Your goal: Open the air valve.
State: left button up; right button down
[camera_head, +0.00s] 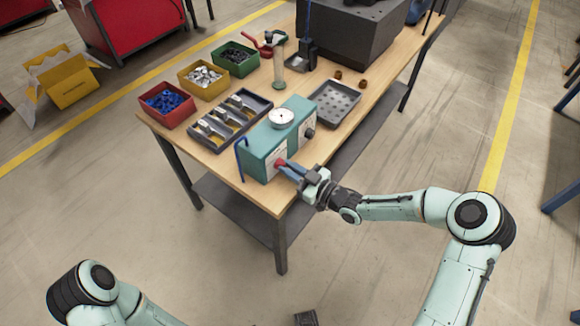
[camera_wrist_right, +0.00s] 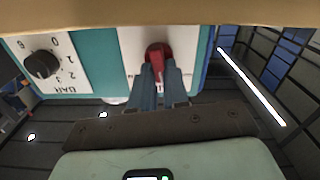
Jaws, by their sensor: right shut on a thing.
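The teal air unit (camera_head: 259,150) stands at the near corner of the workbench. Its red valve handle (camera_head: 281,163) is on the front panel, low down. In the right wrist view, which is upside down, the red handle (camera_wrist_right: 158,52) sits on a white label. My right gripper (camera_head: 287,166) is shut on the red handle, with its blue-grey fingers (camera_wrist_right: 160,76) on either side. The fingers hide part of the handle and label. My left arm shows at the lower left; a dark part at the bottom edge (camera_head: 305,318) may be its gripper, too cut off to judge.
A gauge (camera_head: 281,118) sits on top of the unit, and a dark knob (camera_wrist_right: 41,65) is beside the valve on its face. A slotted grey tray (camera_head: 262,104), a perforated tray (camera_head: 351,104) and several bins crowd the bench behind. Floor in front is clear.

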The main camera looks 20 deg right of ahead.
jog(key=m+p, duration=0.2)
jog(key=m, duration=0.4)
jog(key=shift+w+d, duration=0.1)
jog(key=shift+d, duration=0.05)
jog(key=m+p, duration=0.1)
jog(key=m, duration=0.3)
jog(key=shift+d+f+m+p, duration=0.1)
jog(key=shift+f+m+p, duration=0.05)
jog(key=shift+m+p, duration=0.2)
jog(key=c, duration=1.1)
grip_release()
jog(key=v, duration=1.3)
jog(key=shift+d, duration=0.15)
